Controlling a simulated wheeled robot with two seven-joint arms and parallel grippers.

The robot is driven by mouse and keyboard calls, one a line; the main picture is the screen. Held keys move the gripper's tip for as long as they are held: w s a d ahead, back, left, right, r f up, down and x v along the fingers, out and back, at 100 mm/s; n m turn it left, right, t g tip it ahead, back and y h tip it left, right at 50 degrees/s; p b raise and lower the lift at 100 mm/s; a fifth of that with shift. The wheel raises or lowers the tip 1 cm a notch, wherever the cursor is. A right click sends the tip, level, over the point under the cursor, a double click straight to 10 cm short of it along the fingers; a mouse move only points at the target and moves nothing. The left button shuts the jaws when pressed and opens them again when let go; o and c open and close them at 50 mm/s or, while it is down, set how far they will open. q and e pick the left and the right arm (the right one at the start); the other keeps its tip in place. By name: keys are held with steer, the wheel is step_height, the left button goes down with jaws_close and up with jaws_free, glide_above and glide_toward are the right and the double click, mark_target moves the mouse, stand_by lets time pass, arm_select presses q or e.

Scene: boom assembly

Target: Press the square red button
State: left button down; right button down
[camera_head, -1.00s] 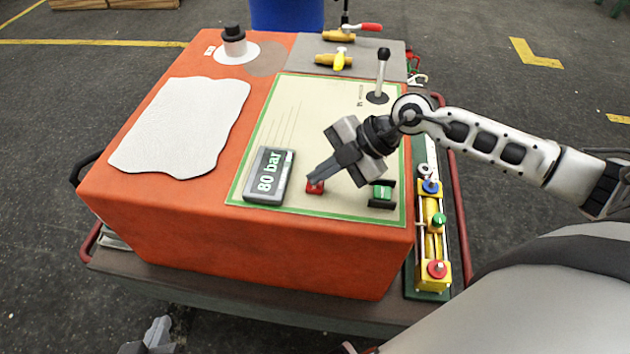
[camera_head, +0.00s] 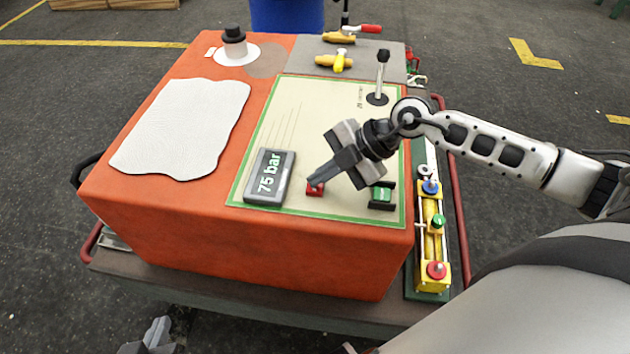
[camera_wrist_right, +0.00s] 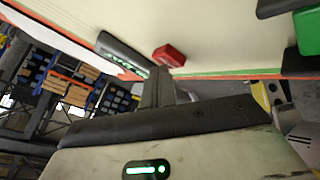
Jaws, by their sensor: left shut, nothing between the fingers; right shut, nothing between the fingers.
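The square red button (camera_head: 314,188) sits on the cream panel (camera_head: 330,120) on top of the orange box, just right of a dark display (camera_head: 270,176) that reads "75 bar". My right gripper (camera_head: 312,182) is shut and empty, with its fingertips at the red button in the head view, covering part of it. In the right wrist view the red button (camera_wrist_right: 168,56) shows beside the fingers (camera_wrist_right: 158,88); I cannot tell whether they touch. My left gripper (camera_head: 155,335) shows only partly at the bottom edge, low in front of the box, shut and empty.
A green button (camera_head: 382,195) stands right of my right gripper. A lever (camera_head: 382,75) rises at the panel's far right. A strip with blue, green and red knobs (camera_head: 432,235) lies along the box's right side. A white sheet (camera_head: 180,130) covers the left of the box.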

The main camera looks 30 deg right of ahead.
mark_target(321, 185)
steer(key=shift+r+p, duration=0.7)
steer(key=shift+p, duration=0.05)
steer(key=shift+r, duration=0.1)
step_height(321, 185, up, 5)
steer(key=p, duration=0.5)
steer(key=shift+p, duration=0.4)
